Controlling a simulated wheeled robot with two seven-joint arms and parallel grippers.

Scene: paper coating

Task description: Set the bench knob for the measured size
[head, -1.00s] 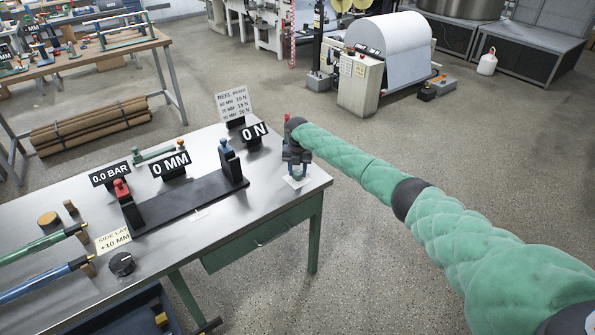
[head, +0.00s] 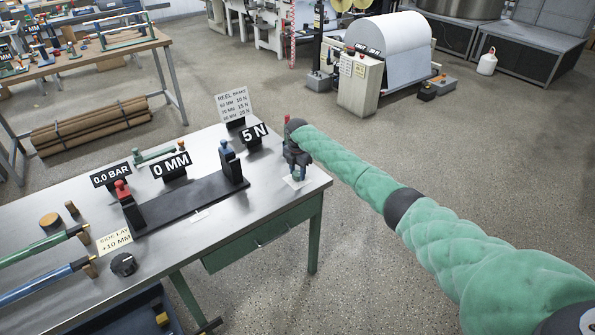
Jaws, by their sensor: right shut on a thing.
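My right gripper (head: 297,165) is at the bench's right end, shut on the bench knob, which is mostly hidden under the gripper above a small white plate (head: 294,183). The force display (head: 254,135) reads 5 N. The size display (head: 171,166) reads 0 MM and the pressure display (head: 110,175) reads 0.0 BAR. A reel brake card (head: 234,105) stands behind and lists sizes in MM against values in N; its small print is hard to read. My left gripper is not in view.
The bench (head: 225,237) holds a black gauge bar with a red-topped post (head: 128,204) and a blue-topped post (head: 230,160). A black dial (head: 123,264), a side lay card (head: 113,240) and green and blue rods lie at left.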

